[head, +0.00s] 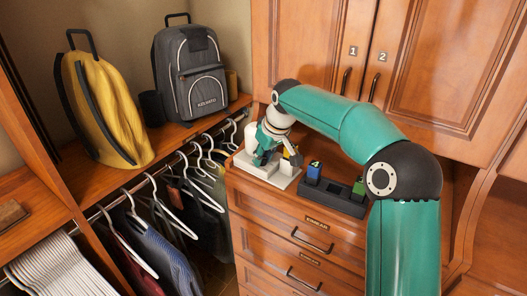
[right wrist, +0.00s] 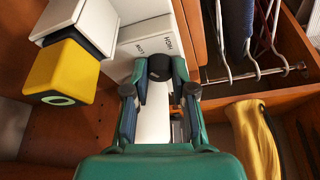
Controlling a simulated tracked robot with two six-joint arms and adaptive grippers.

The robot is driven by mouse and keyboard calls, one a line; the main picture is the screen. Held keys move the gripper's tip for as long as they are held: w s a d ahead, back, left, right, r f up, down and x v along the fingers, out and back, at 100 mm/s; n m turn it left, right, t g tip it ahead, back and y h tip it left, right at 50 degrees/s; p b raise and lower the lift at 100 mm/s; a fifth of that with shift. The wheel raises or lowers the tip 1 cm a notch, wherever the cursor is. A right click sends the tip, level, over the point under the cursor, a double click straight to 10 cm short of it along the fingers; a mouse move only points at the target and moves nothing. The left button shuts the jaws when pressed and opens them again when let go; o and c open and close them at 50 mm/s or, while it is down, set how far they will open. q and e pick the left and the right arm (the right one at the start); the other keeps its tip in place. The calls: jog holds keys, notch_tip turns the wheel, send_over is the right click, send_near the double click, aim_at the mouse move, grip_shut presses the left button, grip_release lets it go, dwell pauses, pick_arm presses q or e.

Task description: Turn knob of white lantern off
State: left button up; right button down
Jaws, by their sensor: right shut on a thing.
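The white lantern (head: 251,136) stands on the dresser top in the head view, partly hidden by my right gripper. In the right wrist view its white face (right wrist: 142,42) carries the words LOW and HIGH. A dark round knob (right wrist: 160,67) sits on that face below the words. My right gripper (right wrist: 160,78) is shut on the knob, one finger on each side of it. In the head view the right gripper (head: 266,150) reaches down at the lantern, and the knob is hidden there. I cannot read the knob's setting. My left gripper is not in view.
A yellow block (right wrist: 60,75) is beside the lantern. A black tray (head: 333,194) holds blue and green blocks right of the lantern. Cabinet doors (head: 310,50) rise behind. Hangers with clothes (head: 160,225) hang at left, below a yellow bag (head: 110,110) and grey backpack (head: 190,80).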

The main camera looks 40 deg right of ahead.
jog(key=n+y+p, duration=0.1)
jog(key=n, duration=0.2)
jog(key=shift+d+r+p, duration=0.15)
jog(key=shift+p, duration=0.15)
jog(key=shift+w+n+g+y+p, duration=0.1)
jog(key=shift+n+g+y+p, duration=0.25)
jog(key=shift+n, duration=0.45)
jog(key=n+y, duration=0.1)
jog(key=n, duration=0.1)
jog(key=shift+d+n, duration=0.1)
jog(key=shift+n, duration=0.3)
jog(key=shift+w+n+g+y, duration=0.1)
jog(key=shift+n+g+y, duration=0.3)
jog(key=shift+n, duration=0.75)
jog(key=shift+n+g+y, duration=0.15)
jog(key=shift+n+g, duration=0.4)
jog(key=shift+n, duration=0.6)
jog(key=c, duration=1)
grip_release()
jog(key=shift+o, duration=0.2)
